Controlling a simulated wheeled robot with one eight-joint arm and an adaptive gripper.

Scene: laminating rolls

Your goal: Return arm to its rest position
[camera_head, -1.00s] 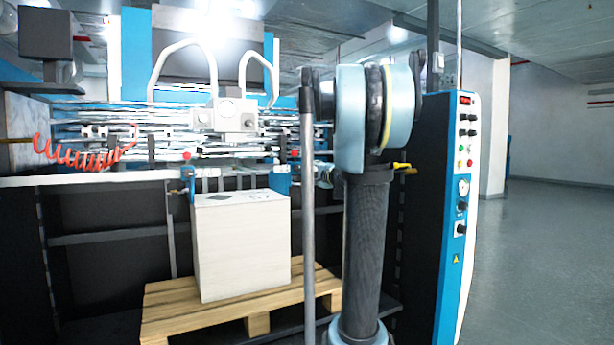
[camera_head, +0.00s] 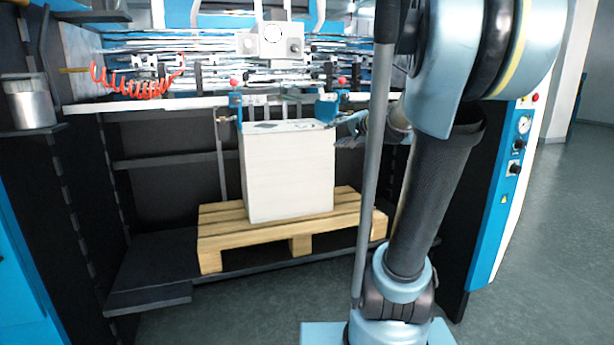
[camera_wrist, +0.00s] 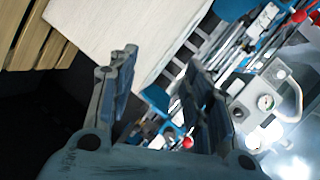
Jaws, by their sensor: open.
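My gripper (camera_wrist: 162,78) is open in the wrist view, with its two grey-blue fingers apart and nothing between them. In the head view my gripper (camera_head: 352,136) is small and partly covered by my arm. It appears at the upper right edge of the white stack (camera_head: 290,175); whether it touches the stack cannot be told. The stack also shows in the wrist view (camera_wrist: 115,28), beyond the fingers. My arm stands upright at the right of the head view, with its upper joint large and close.
The stack stands on a wooden pallet (camera_head: 250,236) inside the dark machine frame. Above it run rails with a red coiled hose (camera_head: 135,85). A control panel (camera_head: 510,165) is right of my arm. Open floor (camera_head: 570,200) lies further right. A metal can (camera_head: 28,103) sits at left.

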